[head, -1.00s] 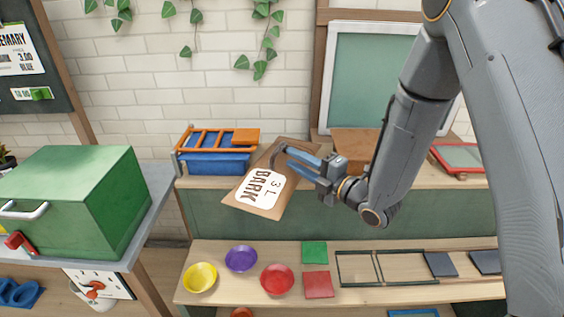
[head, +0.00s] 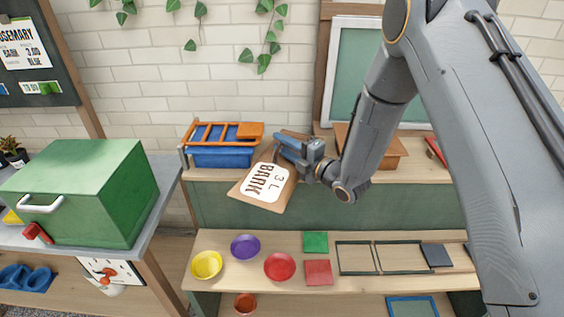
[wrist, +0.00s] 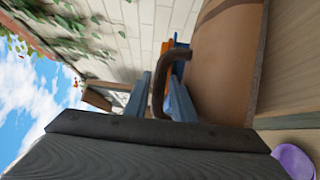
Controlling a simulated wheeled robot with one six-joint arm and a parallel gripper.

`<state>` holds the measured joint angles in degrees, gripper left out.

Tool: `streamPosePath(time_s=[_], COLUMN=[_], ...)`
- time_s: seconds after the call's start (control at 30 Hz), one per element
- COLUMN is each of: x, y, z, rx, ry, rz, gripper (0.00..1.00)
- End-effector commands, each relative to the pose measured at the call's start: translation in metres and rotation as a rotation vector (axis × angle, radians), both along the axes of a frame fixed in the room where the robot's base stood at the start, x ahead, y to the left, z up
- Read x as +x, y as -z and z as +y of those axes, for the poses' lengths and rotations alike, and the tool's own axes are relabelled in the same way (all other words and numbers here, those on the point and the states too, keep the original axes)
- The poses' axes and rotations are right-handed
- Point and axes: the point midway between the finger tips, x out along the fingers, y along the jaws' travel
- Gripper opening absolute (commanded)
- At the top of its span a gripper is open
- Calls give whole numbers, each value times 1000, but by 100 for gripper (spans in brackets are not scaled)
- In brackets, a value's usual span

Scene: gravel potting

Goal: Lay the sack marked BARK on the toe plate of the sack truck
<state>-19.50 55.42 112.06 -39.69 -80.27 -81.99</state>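The brown sack marked BARK (head: 250,194) hangs tilted in front of the back bench, its white label facing me. My gripper (head: 285,146) is at its top edge. In the wrist view, the two fingers of my gripper (wrist: 160,98) are on either side of the sack's dark handle (wrist: 158,82), and the sack (wrist: 228,65) fills the right side. An orange frame with rungs and a flat orange plate, which looks like the sack truck (head: 215,134), lies over a blue bin on the back bench, just left of and behind the sack.
The blue bin (head: 222,157) stands under the orange frame. A lower shelf (head: 215,285) carries yellow (head: 206,264), purple (head: 245,246) and red bowls (head: 280,267), and colored squares. A green box (head: 90,195) stands on the left bench. A brown box (head: 385,155) is behind my arm.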

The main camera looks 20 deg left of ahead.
Motion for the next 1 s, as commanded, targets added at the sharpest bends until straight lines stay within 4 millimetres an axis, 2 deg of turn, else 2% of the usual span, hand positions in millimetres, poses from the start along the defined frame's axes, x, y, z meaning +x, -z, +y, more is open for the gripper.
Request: streamPosePath(time_s=[0.07,0.2,1.0], x=[0,0,0], y=[0,0,0], z=[0,0,0], rx=[0,0,0], ry=[0,0,0], rz=[0,0,0], gripper=[21,0,0])
